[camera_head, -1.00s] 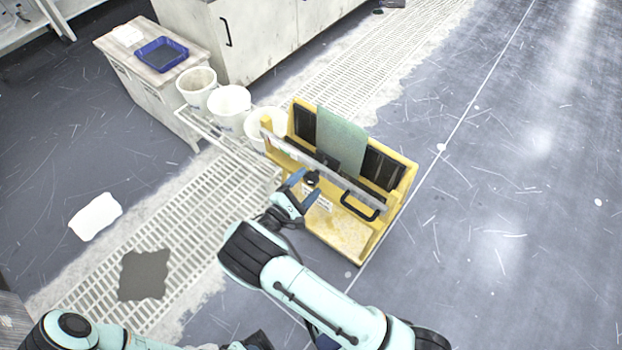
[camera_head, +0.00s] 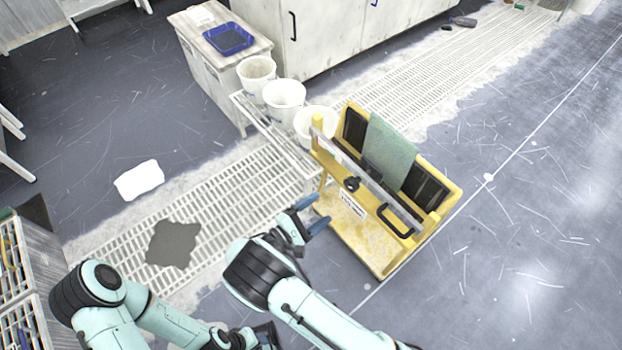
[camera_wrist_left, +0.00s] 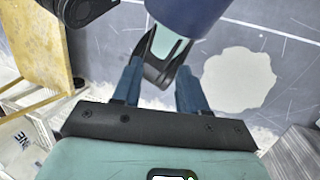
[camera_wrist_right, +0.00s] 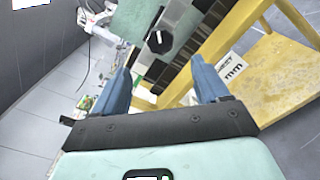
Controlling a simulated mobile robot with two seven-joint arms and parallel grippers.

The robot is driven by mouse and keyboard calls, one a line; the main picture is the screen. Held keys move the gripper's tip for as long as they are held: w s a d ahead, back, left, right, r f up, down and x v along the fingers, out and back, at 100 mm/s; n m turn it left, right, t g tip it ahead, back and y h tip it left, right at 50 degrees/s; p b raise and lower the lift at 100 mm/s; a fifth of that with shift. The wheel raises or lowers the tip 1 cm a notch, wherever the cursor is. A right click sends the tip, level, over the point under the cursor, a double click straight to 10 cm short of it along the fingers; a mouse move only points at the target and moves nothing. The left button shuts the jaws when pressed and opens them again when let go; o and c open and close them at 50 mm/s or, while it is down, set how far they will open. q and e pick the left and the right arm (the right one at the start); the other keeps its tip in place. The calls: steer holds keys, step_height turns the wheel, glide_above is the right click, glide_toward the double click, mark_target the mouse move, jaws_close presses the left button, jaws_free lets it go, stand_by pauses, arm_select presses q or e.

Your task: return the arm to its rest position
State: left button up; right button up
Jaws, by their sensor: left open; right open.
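My right gripper (camera_head: 308,216) is open and empty in the head view. It is apart from the yellow stand, just left of its front side. Its two blue fingers also show in the right wrist view (camera_wrist_right: 161,88), with nothing between them. My left gripper (camera_wrist_left: 158,88) is open and empty in the left wrist view; a dark part of my own body shows beyond its fingers. In the head view my left arm is low at the bottom left, its gripper partly cut off by the bottom edge.
The yellow stand (camera_head: 352,238) holds a green panel (camera_head: 388,152) and has a black knob and handle. White buckets (camera_head: 284,98) stand on a rack behind it. A blue tray (camera_head: 228,38) sits on a cabinet. A white patch and a grey patch lie at left. Floor at right is clear.

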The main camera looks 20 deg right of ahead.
steer(key=s+d+f+m+g+y+p, duration=0.2)
steer(key=s+d+f+g+y, duration=0.3)
steer(key=s, duration=0.4)
steer(key=s+d+f+m+g+y+p, duration=0.1)
steer(key=s+d+f+g+y+p, duration=0.15)
steer(key=s+f+g, duration=0.5)
steer(key=s+a+m+y+p, duration=0.4)
steer(key=s+a+m+y, duration=0.3)
steer(key=s+y, duration=0.4)
steer(key=r+m+t+p, duration=0.1)
steer(key=m, duration=0.1)
steer(key=w+a+r+m+t+y+p, duration=0.1)
steer(key=m+t, duration=0.1)
steer(key=w+r+m+t+p, duration=0.1)
steer(key=r+m, duration=0.1)
steer(key=m, duration=0.1)
steer(key=shift+w+a+t+y, duration=0.1)
steer(key=shift+a+t+y, duration=0.1)
steer(key=shift+t+y, duration=0.15)
